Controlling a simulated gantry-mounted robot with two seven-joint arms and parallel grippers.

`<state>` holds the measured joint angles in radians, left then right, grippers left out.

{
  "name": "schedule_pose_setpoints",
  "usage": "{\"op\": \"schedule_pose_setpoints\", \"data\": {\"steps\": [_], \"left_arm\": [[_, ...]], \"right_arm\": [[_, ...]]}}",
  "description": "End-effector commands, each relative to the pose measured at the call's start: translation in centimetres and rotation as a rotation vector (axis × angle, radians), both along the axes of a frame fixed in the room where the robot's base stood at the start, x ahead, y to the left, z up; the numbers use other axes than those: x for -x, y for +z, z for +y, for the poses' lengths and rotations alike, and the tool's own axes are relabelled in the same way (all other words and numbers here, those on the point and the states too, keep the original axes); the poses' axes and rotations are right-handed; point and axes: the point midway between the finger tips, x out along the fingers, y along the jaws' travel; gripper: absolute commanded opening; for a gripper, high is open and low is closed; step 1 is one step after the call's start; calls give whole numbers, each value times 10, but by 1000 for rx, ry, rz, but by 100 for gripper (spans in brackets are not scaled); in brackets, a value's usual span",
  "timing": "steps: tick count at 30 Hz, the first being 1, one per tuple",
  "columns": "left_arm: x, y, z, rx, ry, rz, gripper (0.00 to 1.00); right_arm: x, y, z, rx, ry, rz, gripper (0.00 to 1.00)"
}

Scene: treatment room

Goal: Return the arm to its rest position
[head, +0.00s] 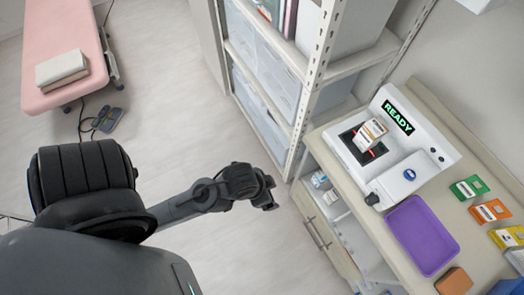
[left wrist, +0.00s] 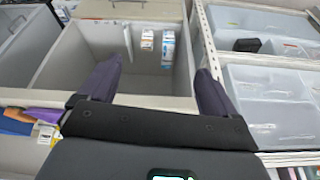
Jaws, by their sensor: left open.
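My left arm (head: 190,203) reaches in from the left over the open floor in the head view. Its gripper (head: 270,194) hangs in front of the shelf and cabinet, touching nothing that I can see. In the left wrist view the two dark fingers (left wrist: 158,85) stand wide apart with nothing between them. Beyond them is an open grey compartment (left wrist: 90,45) with small white boxes (left wrist: 158,45) inside. My right gripper is in neither view.
A white device (head: 410,150) reading READY stands on the counter, with a small labelled container (head: 369,133) on its red-lit pad. A purple tray (head: 422,235) and coloured packs (head: 469,187) lie nearby. A metal shelf (head: 300,100) stands behind. A pink couch (head: 62,35) is far left.

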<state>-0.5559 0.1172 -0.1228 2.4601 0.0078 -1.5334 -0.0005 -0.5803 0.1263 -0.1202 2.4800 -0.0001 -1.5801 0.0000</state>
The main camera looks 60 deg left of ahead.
Motion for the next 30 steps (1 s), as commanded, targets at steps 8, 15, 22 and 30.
{"op": "schedule_pose_setpoints", "data": {"steps": [8, 15, 22, 30], "left_arm": [[17, -1, 2, -11, -6, 52, 91], [16, 5, 2, -11, -6, 51, 91], [16, 42, 2, -11, -6, 51, 91], [16, 127, 2, -11, -6, 51, 91]], "right_arm": [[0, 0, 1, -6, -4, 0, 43], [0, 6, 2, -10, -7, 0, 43], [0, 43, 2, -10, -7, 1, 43], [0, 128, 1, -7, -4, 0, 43]]}}
